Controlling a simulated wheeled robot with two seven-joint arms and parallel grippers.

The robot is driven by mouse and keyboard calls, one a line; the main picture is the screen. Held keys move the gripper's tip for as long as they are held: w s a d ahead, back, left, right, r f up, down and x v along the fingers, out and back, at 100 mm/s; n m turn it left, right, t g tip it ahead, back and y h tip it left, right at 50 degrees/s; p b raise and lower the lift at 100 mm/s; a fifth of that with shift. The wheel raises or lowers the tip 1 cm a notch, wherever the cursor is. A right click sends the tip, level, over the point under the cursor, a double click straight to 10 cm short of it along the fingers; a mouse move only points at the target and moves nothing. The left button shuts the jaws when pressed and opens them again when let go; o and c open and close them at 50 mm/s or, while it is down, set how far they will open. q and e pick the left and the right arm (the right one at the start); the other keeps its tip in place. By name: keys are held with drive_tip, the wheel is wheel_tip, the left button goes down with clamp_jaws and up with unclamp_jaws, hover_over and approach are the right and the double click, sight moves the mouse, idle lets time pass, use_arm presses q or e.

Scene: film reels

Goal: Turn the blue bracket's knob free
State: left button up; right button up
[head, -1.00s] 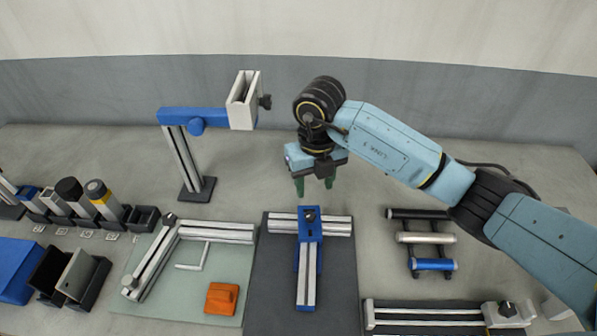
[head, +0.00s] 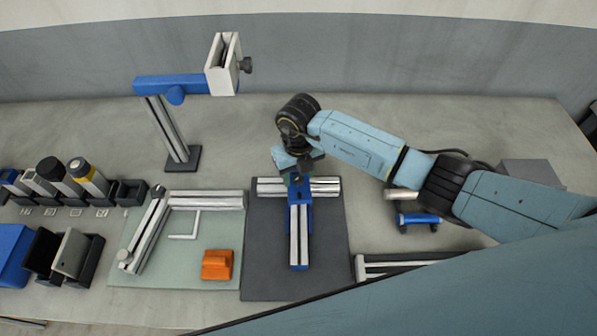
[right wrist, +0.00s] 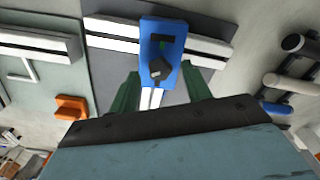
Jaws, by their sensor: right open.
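The blue bracket (right wrist: 172,32) joins silver rails on the dark mat (head: 262,270); its body also shows in the head view (head: 305,218). A dark knob (right wrist: 159,69) sits on top of it. My right gripper (right wrist: 160,88) is open, its two green fingers either side of the knob in the right wrist view, with visible gaps and no contact seen. In the head view the right gripper (head: 298,172) hangs over the bracket's far end and hides the knob. My left gripper is not in view.
A stand with a blue arm (head: 152,86) rises at the back left. A green mat (head: 180,270) with rails, a hex key (head: 190,232) and an orange block (head: 217,265) lies left. Several containers stand far left. A rack with rollers (head: 418,218) is on the right.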

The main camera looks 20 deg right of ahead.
drive_tip(key=shift+f, duration=0.3)
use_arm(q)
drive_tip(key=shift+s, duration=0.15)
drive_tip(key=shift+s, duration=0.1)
use_arm(e)
drive_tip(key=shift+c, duration=0.8)
drive_tip(key=c, duration=0.8)
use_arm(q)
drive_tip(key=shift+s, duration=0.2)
use_arm(e)
drive_tip(key=shift+c, duration=0.2)
